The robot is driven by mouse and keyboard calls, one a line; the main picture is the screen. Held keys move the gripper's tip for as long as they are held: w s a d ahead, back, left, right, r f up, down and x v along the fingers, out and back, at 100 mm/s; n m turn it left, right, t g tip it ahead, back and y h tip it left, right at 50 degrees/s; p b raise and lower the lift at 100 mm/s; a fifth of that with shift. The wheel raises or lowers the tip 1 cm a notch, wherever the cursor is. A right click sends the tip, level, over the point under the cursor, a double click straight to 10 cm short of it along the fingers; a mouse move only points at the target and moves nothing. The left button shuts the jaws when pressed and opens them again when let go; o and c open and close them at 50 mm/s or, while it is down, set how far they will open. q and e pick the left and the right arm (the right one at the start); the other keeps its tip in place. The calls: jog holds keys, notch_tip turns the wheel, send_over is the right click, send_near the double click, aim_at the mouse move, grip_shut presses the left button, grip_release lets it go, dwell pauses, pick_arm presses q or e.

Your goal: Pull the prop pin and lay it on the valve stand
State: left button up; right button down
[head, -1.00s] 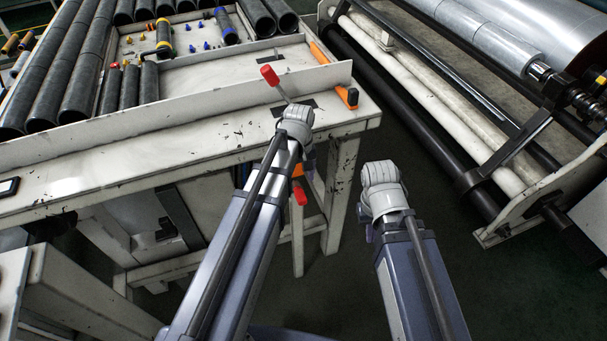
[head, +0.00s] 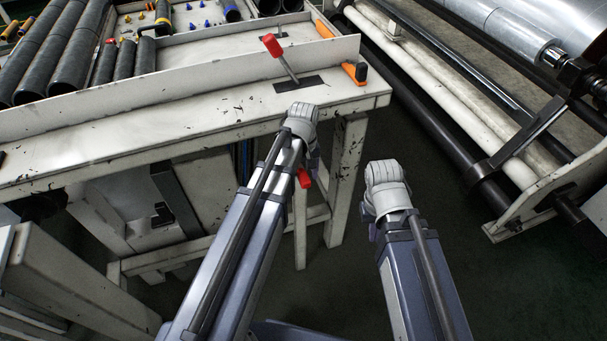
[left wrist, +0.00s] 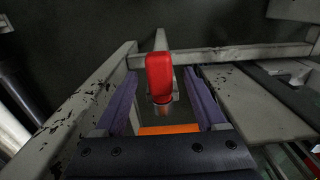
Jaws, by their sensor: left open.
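A red grip (left wrist: 160,76) on a short grey metal shaft (left wrist: 162,107) shows between my left gripper's fingers in the left wrist view; it may be the prop pin. The two purple fingers of my left gripper (left wrist: 165,105) are apart, one on each side, with no clear contact. A red end (head: 304,178) also shows below the table edge, beside my left gripper (head: 312,158), whose fingertips are mostly hidden by its wrist. My right gripper (head: 384,186) hangs beyond the table's right end; its fingers are hidden. I cannot tell which thing is the valve stand.
A worn white table (head: 215,120) carries black rollers (head: 75,50), a red-topped lever (head: 274,46) on a dark plate and an orange-and-black piece (head: 354,73). A roller machine (head: 500,150) stands at the right. The floor between is clear.

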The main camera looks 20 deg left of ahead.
pick_arm(q)
grip_shut()
dwell(1.1)
